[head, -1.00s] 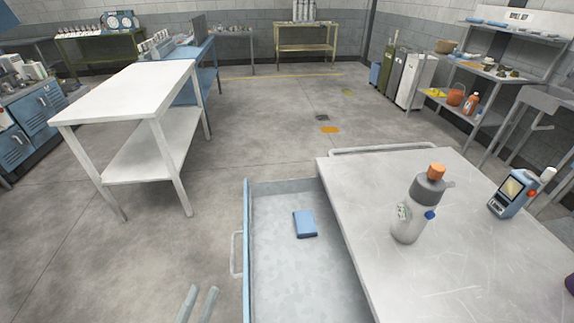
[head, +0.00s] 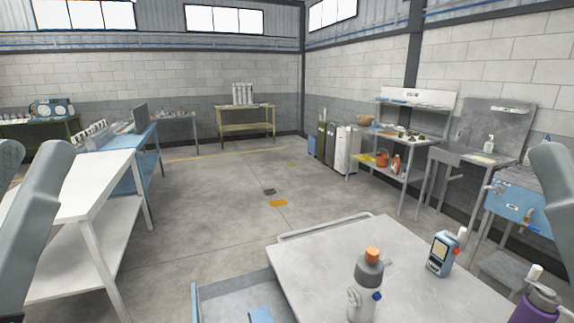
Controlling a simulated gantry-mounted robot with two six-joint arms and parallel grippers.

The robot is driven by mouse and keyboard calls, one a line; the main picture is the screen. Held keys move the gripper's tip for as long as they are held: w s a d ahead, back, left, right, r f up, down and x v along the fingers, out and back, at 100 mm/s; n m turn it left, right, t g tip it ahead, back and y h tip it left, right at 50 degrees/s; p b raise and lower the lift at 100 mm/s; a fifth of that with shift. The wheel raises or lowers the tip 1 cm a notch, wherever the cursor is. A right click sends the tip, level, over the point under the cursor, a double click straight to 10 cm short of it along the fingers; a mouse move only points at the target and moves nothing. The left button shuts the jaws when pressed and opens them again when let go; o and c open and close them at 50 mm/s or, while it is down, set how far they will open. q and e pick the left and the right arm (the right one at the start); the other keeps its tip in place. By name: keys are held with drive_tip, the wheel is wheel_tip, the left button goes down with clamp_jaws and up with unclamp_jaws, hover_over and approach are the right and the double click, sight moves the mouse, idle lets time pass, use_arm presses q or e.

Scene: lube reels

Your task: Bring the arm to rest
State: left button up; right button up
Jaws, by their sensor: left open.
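My left gripper (head: 30,165) is raised at the left edge of the head view, close to the camera and partly cut off. It is open, and I see nothing held in it. It is well apart from the table and drawer.
A white table (head: 85,190) stands left.

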wheel_tip(320, 180, up, 38)
drive_tip(key=p, duration=3.5)
